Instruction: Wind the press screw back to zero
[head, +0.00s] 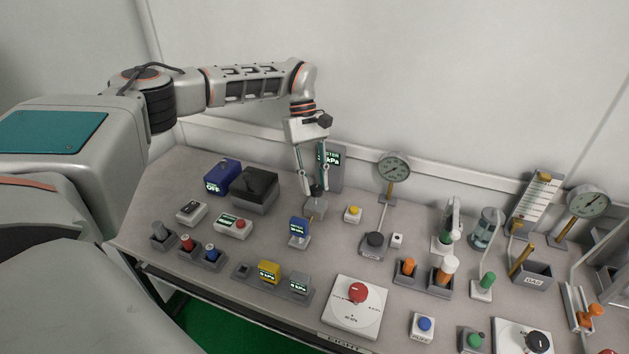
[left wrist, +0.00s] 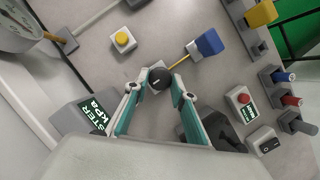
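The press screw appears to be the dark round knob with a pale pointer line (left wrist: 160,79) on a small grey block (head: 315,209) at the back of the bench. My left gripper (head: 314,191) points down over it. In the left wrist view the two teal-backed fingers (left wrist: 158,86) stand on either side of the knob. They are spread apart, and I see no clear grip on it. Behind stands the grey master display (head: 331,160), reading in kPa; its number is partly hidden by the gripper. My right gripper is not in view.
A yellow button (head: 353,213) and a blue handheld tester (head: 299,231) stand close by. A black box (head: 256,190) is to the left, a dial gauge (head: 394,168) to the right. A red-knobbed white plate (head: 352,317) lies in front. Several other fixtures crowd the right side.

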